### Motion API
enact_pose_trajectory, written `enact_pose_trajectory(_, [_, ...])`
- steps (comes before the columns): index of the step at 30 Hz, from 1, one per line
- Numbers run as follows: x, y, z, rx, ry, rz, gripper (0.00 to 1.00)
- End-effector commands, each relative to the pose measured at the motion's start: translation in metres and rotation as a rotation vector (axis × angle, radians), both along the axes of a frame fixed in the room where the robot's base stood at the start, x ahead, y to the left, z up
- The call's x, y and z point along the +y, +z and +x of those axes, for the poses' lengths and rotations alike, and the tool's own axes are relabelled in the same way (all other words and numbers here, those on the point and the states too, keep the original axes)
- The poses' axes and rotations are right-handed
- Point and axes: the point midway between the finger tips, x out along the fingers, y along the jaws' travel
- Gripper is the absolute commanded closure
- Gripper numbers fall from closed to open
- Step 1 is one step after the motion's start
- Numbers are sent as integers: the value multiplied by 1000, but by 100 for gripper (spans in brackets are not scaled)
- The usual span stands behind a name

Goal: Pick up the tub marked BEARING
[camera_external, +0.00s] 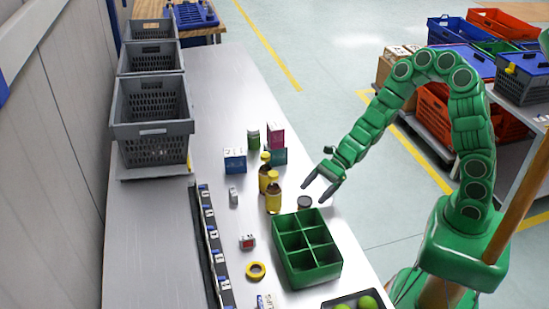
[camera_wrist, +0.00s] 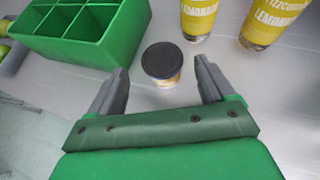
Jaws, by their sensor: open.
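A small round tub (camera_external: 304,203) with a dark lid stands upright on the grey table, just behind the green divided box. In the wrist view the tub (camera_wrist: 162,64) shows its black lid and a pale gold side; no lettering on it can be read. My gripper (camera_external: 314,194) is open and empty above the table, close to the tub. In the wrist view the tub lies between and slightly beyond the two fingertips of my gripper (camera_wrist: 161,70), with clear gaps on both sides. I cannot tell the exact height between them.
The green divided box (camera_external: 306,258) stands close to the tub. Yellow-labelled lemonade bottles (camera_external: 273,197) stand on its other side. Boxes (camera_external: 235,160), a tape roll (camera_external: 255,271) and a tray of green balls (camera_external: 345,300) are nearby. Grey crates (camera_external: 152,125) line the left.

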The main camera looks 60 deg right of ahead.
Motion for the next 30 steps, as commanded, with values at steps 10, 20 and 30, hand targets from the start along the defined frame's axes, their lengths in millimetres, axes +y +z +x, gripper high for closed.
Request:
enact_pose_trajectory(10, [21,-13,10,1,3,1,18])
enact_pose_trajectory(20, [41,-25,19,0,3,1,18])
enact_pose_trajectory(30, [43,-26,20,0,2,1,19])
